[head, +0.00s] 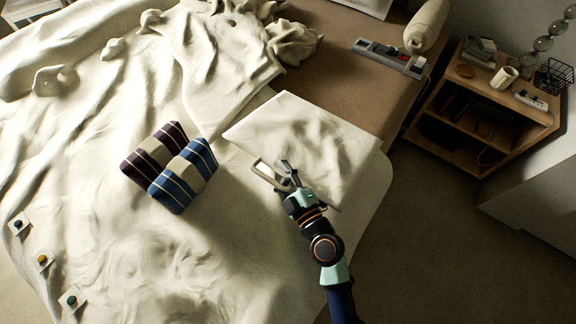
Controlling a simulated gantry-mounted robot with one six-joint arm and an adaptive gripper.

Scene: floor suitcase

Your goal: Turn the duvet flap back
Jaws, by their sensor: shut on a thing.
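The duvet flap (303,129) is a pale, roughly square panel on the bed, right of centre in the head view. It lies near the duvet's right edge, with a wrinkled surface. A light grey loop-shaped handle (261,171) shows at its lower left side. My gripper (284,174) reaches in from the lower right and is shut on this handle. The gripper covers part of the handle and of the flap's lower edge. How the handle joins the flap is not clear.
Two striped cushions (187,174), one blue and one dark, stand left of the flap. A controller-like box (389,57) and a wooden shelf (490,125) stand at upper right.

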